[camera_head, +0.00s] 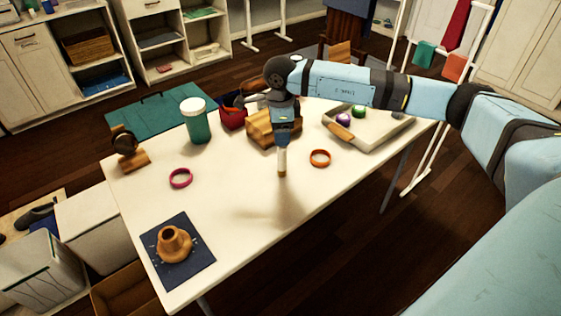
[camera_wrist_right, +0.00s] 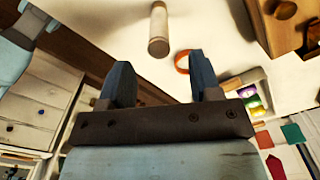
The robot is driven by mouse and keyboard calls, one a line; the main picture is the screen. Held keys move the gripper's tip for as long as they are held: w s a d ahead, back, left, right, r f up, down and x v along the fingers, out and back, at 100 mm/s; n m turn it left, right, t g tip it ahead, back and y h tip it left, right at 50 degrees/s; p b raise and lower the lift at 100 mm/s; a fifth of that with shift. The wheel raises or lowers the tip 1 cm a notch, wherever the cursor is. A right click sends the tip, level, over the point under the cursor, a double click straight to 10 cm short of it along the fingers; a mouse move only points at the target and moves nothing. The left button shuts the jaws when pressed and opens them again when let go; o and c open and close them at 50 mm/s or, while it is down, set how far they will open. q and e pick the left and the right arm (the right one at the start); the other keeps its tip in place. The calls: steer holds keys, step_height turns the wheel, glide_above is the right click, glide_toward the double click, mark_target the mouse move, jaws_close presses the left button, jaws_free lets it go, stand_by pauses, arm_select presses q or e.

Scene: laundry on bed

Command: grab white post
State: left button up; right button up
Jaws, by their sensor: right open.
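The white post (camera_head: 282,161) is a short, slim upright cylinder with a tan lower end, near the middle of the table. My right gripper (camera_head: 283,138) is directly above it in the head view and hides its upper part. In the right wrist view the post (camera_wrist_right: 158,27) shows beyond the open fingertips of the gripper (camera_wrist_right: 163,72), roughly in line with the gap, with nothing between the fingers. My left gripper is in neither view.
An orange ring (camera_head: 320,158) lies close right of the post. Behind are a wooden block (camera_head: 262,130), a red container (camera_head: 232,116) and a green jar (camera_head: 197,125). A tray (camera_head: 372,135) is at right. The table's front middle (camera_head: 235,225) is clear.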

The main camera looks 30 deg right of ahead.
mark_target(282, 151)
steer(key=f, duration=0.7)
steer(key=shift+s+d+f, duration=0.15)
steer(key=shift+d+f, duration=0.05)
steer(key=shift+c, duration=0.5)
steer(key=c, duration=0.9)
